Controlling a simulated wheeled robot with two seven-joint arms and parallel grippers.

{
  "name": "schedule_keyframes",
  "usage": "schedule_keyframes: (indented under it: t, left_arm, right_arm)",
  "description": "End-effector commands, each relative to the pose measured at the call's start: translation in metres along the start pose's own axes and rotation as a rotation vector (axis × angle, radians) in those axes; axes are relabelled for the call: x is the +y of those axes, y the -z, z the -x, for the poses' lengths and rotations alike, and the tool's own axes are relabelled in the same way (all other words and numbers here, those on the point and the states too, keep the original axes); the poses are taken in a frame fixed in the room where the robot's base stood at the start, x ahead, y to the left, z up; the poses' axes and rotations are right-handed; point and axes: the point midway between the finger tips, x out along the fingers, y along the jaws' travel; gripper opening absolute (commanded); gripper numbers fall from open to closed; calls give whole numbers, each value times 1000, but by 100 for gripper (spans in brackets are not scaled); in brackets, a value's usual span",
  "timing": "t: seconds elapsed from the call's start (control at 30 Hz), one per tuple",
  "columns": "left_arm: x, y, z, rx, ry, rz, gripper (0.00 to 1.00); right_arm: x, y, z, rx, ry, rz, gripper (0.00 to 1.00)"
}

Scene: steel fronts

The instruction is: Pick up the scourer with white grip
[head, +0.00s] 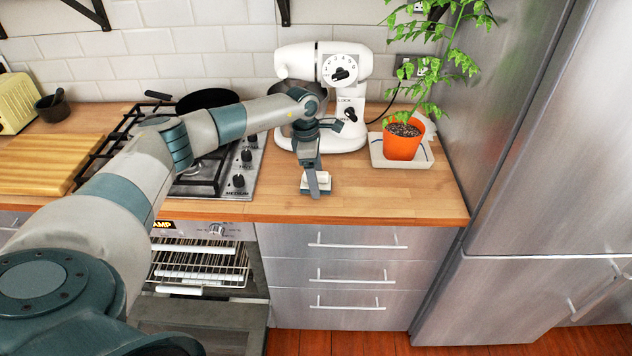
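The scourer with white grip (323,177) sits on the wooden counter near its front edge, in front of the white stand mixer. My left gripper (314,186) points down at it, and one finger covers part of the white grip. The other finger is hidden, so I cannot tell whether the gripper is open around the scourer or shut on it. The scourer's base appears to be at counter level. My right gripper is not in view.
The stand mixer (355,107) stands close behind the gripper. A potted plant (404,142) on a white tray (424,159) is to the right, beside the steel fridge (545,130). The gas hob (243,186) is left. The oven door (215,318) hangs open below.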

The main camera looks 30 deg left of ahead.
Motion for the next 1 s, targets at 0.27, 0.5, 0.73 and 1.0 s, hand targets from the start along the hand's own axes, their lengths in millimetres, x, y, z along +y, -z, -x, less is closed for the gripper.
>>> schedule_keyframes:
  t: [0.27,0.5,0.73,1.0]
  left_arm:
    - [0,0,0,0,0,0,27]
    - [0,0,1,-1,-1,0,27]
    - [1,-2,12,-2,-3,0,27]
    - [-8,-21,44,-3,-2,-6,27]
  right_arm:
    - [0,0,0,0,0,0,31]
    - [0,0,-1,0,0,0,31]
    - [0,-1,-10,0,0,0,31]
    - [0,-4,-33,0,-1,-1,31]
